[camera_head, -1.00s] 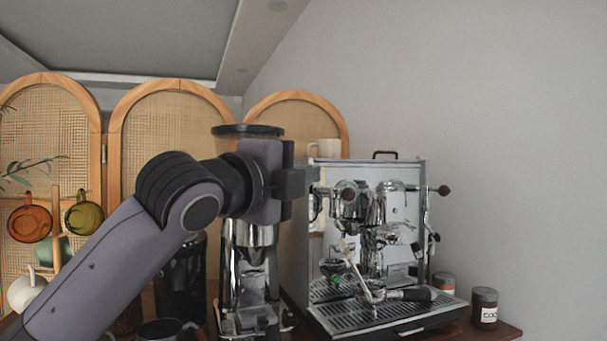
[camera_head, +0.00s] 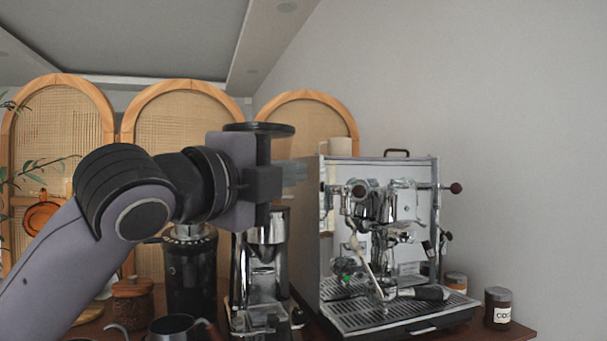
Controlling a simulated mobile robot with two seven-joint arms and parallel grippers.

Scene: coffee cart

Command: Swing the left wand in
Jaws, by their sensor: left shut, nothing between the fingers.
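The chrome espresso machine (camera_head: 430,215) stands on the right of the cart. A thin wand (camera_head: 368,262) with a pale grip slants down over the left of its drip tray; its lower end is near the portafilter handle. Which way the wand pivots is hard to tell. My left gripper (camera_head: 296,172) is shut and empty. My right gripper is not in view.
The grinder (camera_head: 262,265) stands just left of the machine, partly behind my left arm. A labelled jar (camera_head: 498,308) stands at the right edge.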

